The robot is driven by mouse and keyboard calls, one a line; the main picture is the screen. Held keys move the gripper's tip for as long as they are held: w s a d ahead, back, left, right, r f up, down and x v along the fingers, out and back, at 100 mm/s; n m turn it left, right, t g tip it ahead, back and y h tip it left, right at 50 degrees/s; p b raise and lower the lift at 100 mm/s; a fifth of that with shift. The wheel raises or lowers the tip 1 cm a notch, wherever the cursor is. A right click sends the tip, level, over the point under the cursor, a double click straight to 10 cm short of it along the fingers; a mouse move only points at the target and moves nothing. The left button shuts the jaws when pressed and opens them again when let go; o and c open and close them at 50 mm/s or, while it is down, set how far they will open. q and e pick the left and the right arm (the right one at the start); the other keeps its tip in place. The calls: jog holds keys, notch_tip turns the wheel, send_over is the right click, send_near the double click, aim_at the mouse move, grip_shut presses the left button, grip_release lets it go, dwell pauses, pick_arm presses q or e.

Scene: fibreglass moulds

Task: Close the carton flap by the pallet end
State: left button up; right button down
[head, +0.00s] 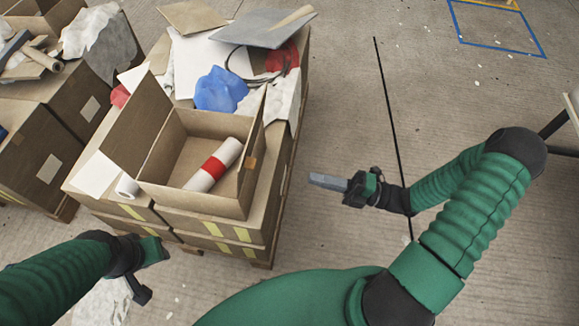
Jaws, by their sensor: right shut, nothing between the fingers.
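An open carton (193,201) stands on the near end of the loaded pallet. One large flap (138,124) stands raised along its left side, and a narrower flap (253,147) stands up at its right side. A white roll with a red band (213,166) lies inside the carton. My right gripper (328,181) is shut and empty, over the floor to the right of the carton, apart from it. My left gripper (150,256) is low at the left, in front of the pallet's near end; its fingers do not show clearly.
Blue cloth (219,89), a grey board (264,27) and loose sheets lie on the pallet load behind the carton. Another pallet of cartons (45,150) with scraps stands at the left. The concrete floor right of the pallet is mostly clear, with a dark line (387,100) across it.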

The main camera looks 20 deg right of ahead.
jog(key=x, duration=1.3)
jog(key=shift+s+a, duration=0.1)
jog(key=shift+a, duration=0.1)
